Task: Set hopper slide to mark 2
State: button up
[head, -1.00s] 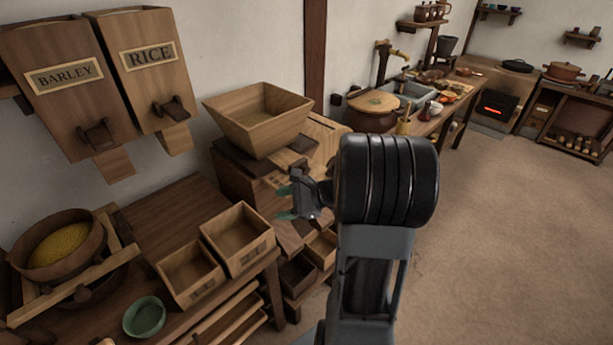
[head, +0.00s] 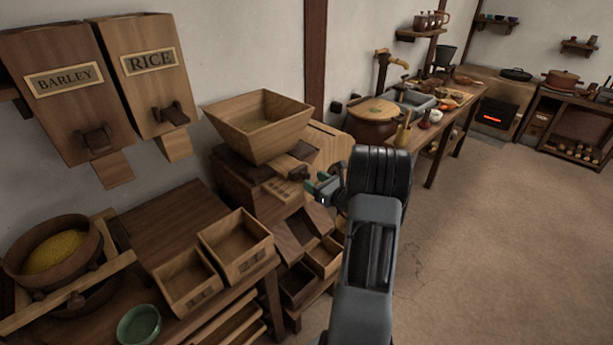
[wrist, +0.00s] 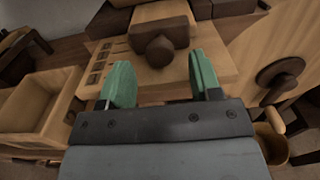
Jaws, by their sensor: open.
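The hopper (head: 258,122), a flared wooden box, sits on top of the wooden mill in the head view. Below it, a pale slide plate (head: 287,190) with a row of small marks sticks out; this plate also shows in the wrist view (wrist: 205,62). A dark wooden slide block with a round knob (wrist: 159,50) lies over the plate. My gripper (head: 318,186) is open and empty, just right of the plate in the head view. In the wrist view its green fingertips (wrist: 160,80) point toward the knob, apart from it. The mark numbers are too small to read.
Two open wooden boxes (head: 240,235) stand on the bench left of the mill. Open trays (head: 322,255) sit below it. A round dark knob (wrist: 280,75) is on a wooden face at right in the wrist view. The floor (head: 500,250) at right is clear.

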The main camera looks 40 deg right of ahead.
aim_at(308, 177)
jog(key=shift+w+a, duration=0.2)
jog(key=shift+w, duration=0.85)
jog(key=shift+w+a, duration=0.2)
jog(key=shift+w, duration=0.85)
grip_shut()
